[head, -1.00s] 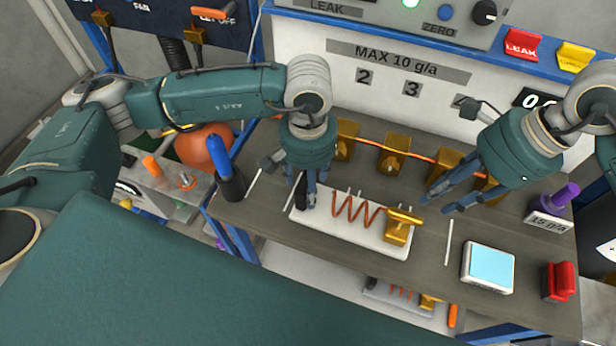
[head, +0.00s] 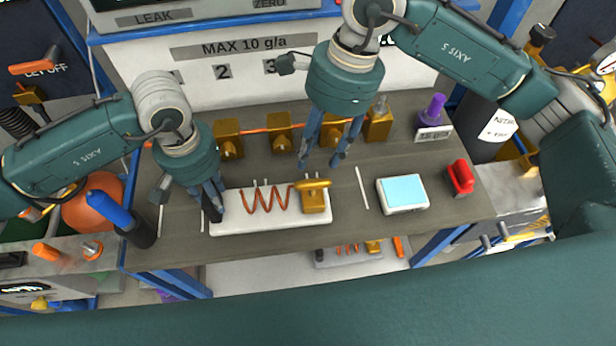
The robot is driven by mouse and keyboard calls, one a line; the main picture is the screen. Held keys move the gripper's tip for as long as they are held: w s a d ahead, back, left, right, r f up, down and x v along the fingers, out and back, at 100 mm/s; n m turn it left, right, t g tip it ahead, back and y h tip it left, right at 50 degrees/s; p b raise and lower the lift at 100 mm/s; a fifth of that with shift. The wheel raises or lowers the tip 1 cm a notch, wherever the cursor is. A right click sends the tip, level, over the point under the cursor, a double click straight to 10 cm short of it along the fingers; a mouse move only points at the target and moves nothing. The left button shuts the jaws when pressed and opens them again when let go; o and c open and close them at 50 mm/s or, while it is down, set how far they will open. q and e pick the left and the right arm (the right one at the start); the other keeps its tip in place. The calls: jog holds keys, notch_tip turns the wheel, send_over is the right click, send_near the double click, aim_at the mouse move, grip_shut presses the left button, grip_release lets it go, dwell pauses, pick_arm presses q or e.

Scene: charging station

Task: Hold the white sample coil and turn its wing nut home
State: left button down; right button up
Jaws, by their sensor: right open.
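The white sample coil (head: 268,221) lies on the grey-brown bench in the head view, a white base carrying an orange-copper coil. Its gold wing nut (head: 314,185) sits on a gold block at the base's right end. My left gripper (head: 212,208) points down at the base's left end, at a dark upright piece there; the fingers overlap it, so I cannot tell whether they grip it. My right gripper (head: 325,160) is open and empty, pointing down above the bench just behind the wing nut, apart from it.
Gold blocks (head: 281,139) joined by a copper pipe line the bench's back. A blue-topped white box (head: 403,193) and a red object (head: 461,178) stand to the right, a purple knob (head: 433,109) behind. A blue-handled tool (head: 112,210) stands at the left edge. Another coil (head: 345,253) lies below.

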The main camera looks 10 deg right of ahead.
aim_at(313, 184)
jog(key=f+h, duration=0.1)
jog(key=f, duration=0.6)
jog(key=a+f+m+h, duration=0.1)
jog(key=f, duration=0.2)
jog(key=shift+s+f+t+h, duration=0.15)
jog(key=shift+f+t+h, duration=0.1)
jog(key=shift+t+h, duration=0.05)
jog(key=shift+c, duration=0.5)
grip_shut()
